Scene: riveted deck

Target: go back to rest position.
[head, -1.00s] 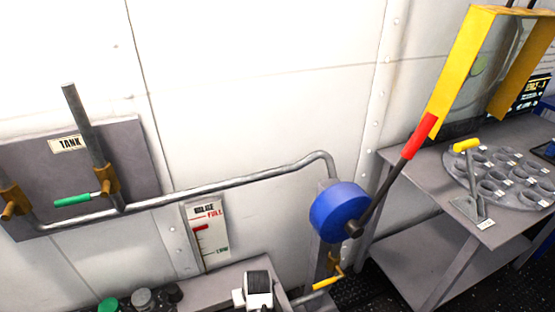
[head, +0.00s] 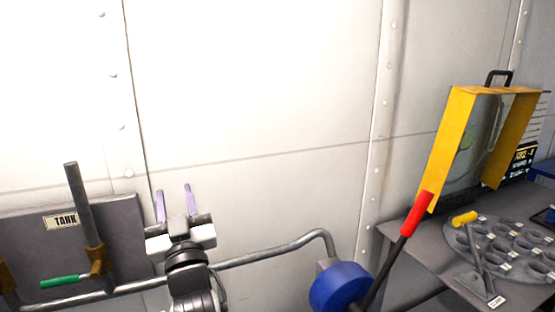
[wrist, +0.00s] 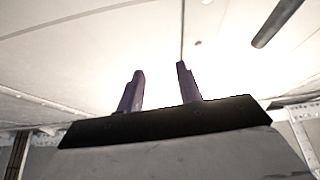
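My gripper (head: 175,206) is raised in front of the white wall in the head view, just right of the tank panel. Its two purple fingers point up and stand apart with nothing between them. They also show in the wrist view (wrist: 157,92), open and empty against the pale wall. My arm hides part of the grey pipe (head: 270,253) behind it. My gripper does not appear to touch anything.
The grey tank panel (head: 118,225) with a green-handled valve (head: 60,282) is at left. A blue wheel (head: 340,288) with a red-tipped lever (head: 408,225) stands right of centre. A yellow frame (head: 455,135) and a round tray (head: 520,262) are on the table at right. The upper wall is clear.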

